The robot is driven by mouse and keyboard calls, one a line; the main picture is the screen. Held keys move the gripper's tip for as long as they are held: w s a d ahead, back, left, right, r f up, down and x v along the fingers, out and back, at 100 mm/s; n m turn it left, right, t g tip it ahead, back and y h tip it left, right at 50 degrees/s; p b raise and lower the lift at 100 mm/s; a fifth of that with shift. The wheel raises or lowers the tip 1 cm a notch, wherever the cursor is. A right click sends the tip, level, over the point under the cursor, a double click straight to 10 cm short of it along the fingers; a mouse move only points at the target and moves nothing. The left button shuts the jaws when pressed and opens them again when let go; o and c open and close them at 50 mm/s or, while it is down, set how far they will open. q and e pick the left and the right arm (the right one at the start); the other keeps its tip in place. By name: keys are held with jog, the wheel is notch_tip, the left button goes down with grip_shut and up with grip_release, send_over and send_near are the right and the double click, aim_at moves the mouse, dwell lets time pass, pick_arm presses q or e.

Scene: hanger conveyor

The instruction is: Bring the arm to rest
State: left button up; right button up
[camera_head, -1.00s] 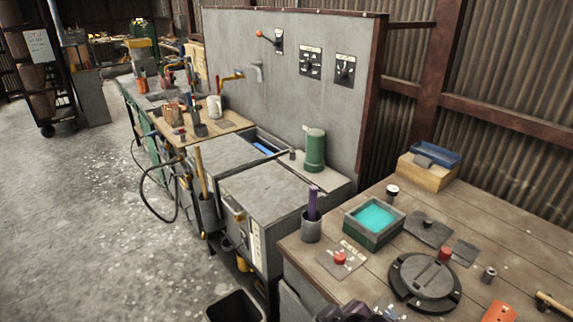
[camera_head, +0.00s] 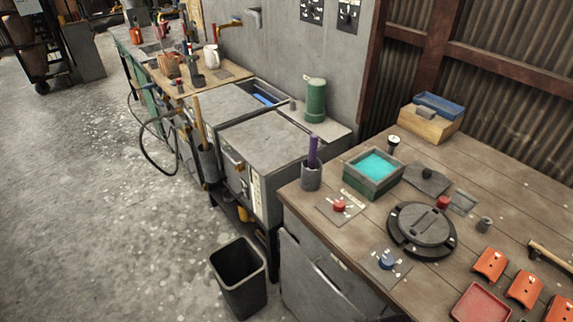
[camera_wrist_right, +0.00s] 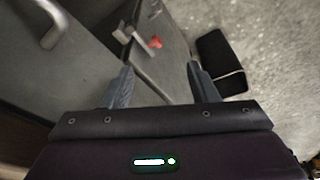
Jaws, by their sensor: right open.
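My right gripper (camera_wrist_right: 161,84) shows in the right wrist view, its two fingers spread apart with nothing between them. It hangs in front of grey cabinet fronts (camera_wrist_right: 85,60), with the concrete floor below. The head view does not clearly show this gripper, and my left gripper is in neither view.
A wooden workbench (camera_head: 470,180) holds a round black fixture (camera_head: 421,229), a teal-filled tray (camera_head: 374,174), orange plates (camera_head: 490,264) and a red tray (camera_head: 480,303). A black bin (camera_head: 238,277) stands on the floor beside it. The floor to the left (camera_head: 90,190) is open.

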jog(key=s+d+f+g+b, duration=0.1)
jog(key=s+f, duration=0.3)
jog(key=f, duration=0.7)
jog(key=s+f, duration=0.3)
jog(key=f, duration=0.7)
jog(key=s+d+f+g+b, duration=0.1)
jog(key=s+d+f, duration=0.2)
jog(key=s+f, duration=1.1)
jog(key=shift+s, duration=1.2)
